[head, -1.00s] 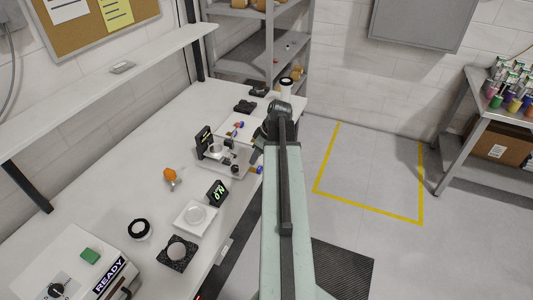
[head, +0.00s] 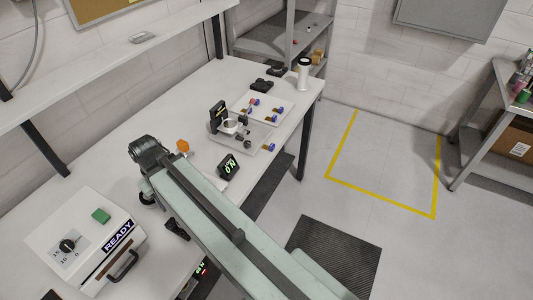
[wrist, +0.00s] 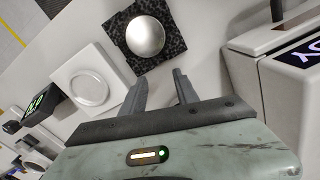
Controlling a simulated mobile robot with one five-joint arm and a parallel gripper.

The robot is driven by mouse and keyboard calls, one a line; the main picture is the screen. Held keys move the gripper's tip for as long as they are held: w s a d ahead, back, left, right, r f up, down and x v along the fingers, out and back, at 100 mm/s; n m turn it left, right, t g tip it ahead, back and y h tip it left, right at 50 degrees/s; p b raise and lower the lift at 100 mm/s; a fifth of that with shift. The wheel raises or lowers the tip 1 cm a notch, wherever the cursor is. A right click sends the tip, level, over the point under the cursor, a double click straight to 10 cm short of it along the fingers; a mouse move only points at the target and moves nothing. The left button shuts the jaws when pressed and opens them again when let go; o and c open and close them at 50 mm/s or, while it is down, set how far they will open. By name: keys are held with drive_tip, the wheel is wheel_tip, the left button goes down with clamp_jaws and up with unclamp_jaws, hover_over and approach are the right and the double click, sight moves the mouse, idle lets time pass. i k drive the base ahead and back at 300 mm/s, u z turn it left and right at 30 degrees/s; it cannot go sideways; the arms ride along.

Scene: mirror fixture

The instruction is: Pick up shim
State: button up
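I cannot make out a piece that is clearly the shim. The mirror fixture (head: 222,138) stands on the bench in the head view, with small blue- and orange-ended parts on the white plate (head: 281,113) beside it. My gripper (wrist: 159,76) is open and empty in the wrist view, over bare white bench. A shiny dome (wrist: 146,36) on a dark speckled pad (wrist: 118,22) lies just beyond the fingertips. A white square block with a round dish (wrist: 92,88) is left of the fingers.
The white READY box (head: 95,232) stands at the bench's near left, close to the right of my gripper in the wrist view (wrist: 290,100). A small digital display (head: 228,166) is near the fixture. A white cylinder (head: 304,74) stands at the bench's far end.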

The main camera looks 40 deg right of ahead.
sight(271, 148)
drive_tip(key=k, duration=0.4)
drive_tip(key=u, duration=3.25)
drive_tip(key=k, duration=2.15)
drive_tip(key=z, duration=0.85)
